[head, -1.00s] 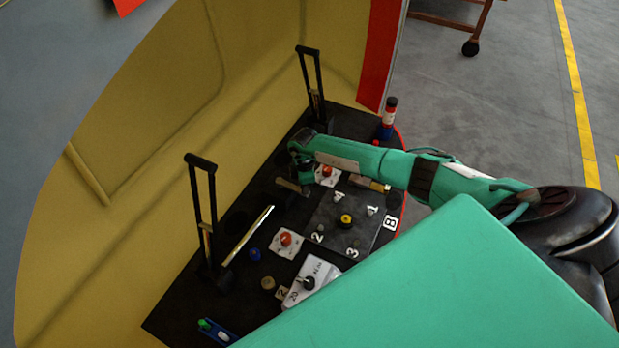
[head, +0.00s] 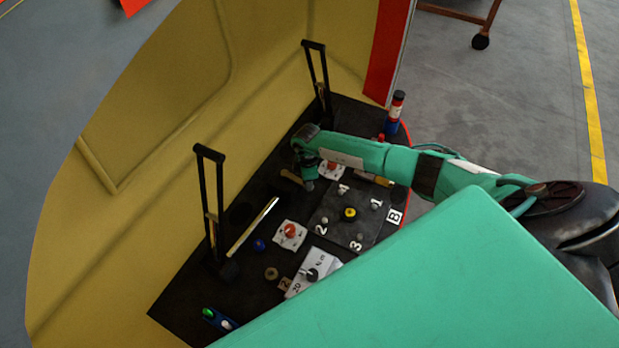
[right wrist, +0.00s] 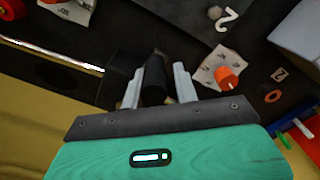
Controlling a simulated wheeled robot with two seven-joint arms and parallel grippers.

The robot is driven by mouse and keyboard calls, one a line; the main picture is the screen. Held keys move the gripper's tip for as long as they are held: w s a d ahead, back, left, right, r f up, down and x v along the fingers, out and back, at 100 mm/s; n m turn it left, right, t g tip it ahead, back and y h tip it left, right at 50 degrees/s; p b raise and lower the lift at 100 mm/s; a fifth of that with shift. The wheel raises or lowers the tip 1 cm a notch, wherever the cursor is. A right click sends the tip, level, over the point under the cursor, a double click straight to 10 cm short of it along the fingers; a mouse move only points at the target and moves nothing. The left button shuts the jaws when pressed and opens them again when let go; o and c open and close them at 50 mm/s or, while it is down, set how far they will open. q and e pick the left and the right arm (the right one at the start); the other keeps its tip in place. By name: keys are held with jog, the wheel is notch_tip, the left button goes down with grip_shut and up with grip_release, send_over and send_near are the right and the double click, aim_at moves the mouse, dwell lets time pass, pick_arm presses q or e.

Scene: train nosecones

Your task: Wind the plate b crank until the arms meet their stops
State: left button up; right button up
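Plate B (head: 329,226) is a dark square with a yellow-black knob (head: 350,213) and small numbered studs; its B label (head: 395,216) is at its right corner. My right gripper (head: 308,182) is low over the black base just left of this plate, largely hidden by its own wrist. In the right wrist view, the fingers of my right gripper (right wrist: 158,82) stand on either side of a dark cylinder (right wrist: 155,76), which looks like a crank handle. Narrow gaps seem to show beside it. Two black upright arms (head: 209,190) (head: 316,80) stand along the yellow wall. My left gripper is out of view.
Red knobs on white plates (head: 290,232) (head: 331,169) flank my right gripper. The yellow shell wall (head: 150,140) is close on the left.

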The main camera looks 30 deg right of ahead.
jog(key=o, duration=0.3)
jog(key=shift+s+a+f, duration=0.15)
jog(key=shift+s+a, duration=0.05)
jog(key=shift+a, duration=0.4)
notch_tip(320, 180, up, 14)
jog(key=b, duration=0.3)
jog(key=shift+a, duration=0.1)
